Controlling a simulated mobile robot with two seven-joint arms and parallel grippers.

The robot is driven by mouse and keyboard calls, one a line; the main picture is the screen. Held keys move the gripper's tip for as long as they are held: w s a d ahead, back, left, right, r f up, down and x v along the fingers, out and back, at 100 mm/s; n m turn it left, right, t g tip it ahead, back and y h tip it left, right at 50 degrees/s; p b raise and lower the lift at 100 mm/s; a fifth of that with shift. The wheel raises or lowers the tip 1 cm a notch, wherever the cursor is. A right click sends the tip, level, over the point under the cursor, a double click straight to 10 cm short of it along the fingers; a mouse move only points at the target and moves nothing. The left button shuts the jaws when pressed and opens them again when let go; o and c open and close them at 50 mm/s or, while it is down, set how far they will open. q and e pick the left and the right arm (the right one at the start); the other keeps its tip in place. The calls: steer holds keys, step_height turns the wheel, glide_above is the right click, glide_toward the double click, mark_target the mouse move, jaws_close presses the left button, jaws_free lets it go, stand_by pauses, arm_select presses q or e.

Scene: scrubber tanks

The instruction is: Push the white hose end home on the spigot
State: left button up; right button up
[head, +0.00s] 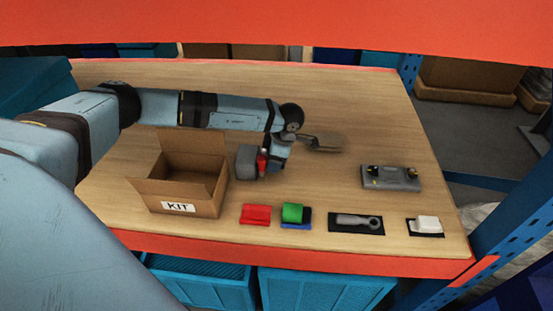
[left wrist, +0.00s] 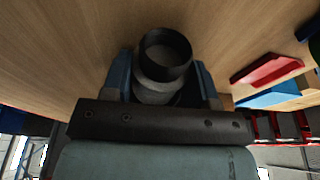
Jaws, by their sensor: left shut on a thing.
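My left gripper (head: 268,160) is over the middle of the table, to the right of the cardboard box. In the left wrist view its fingers (left wrist: 165,82) are shut on a grey cylindrical piece (left wrist: 155,90) with a dark, open round end (left wrist: 166,50). In the head view a grey piece (head: 246,160) shows at the gripper, with a small red part beside it. I cannot make out a white hose end or a spigot for certain. A small white block (head: 428,222) lies on a black mat at the front right. My right gripper is not in view.
A cardboard box marked KIT (head: 150,193) stands open at left. Along the front lie a red pad (head: 256,214), a green block (head: 292,212) on a blue pad and a grey wrench-like tool (head: 355,220). A grey fixture (head: 391,181) with two dark knobs sits at right.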

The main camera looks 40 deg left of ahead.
arm_select(q)
steer(key=shift+s+a, duration=0.1)
steer(key=shift+a, duration=0.2)
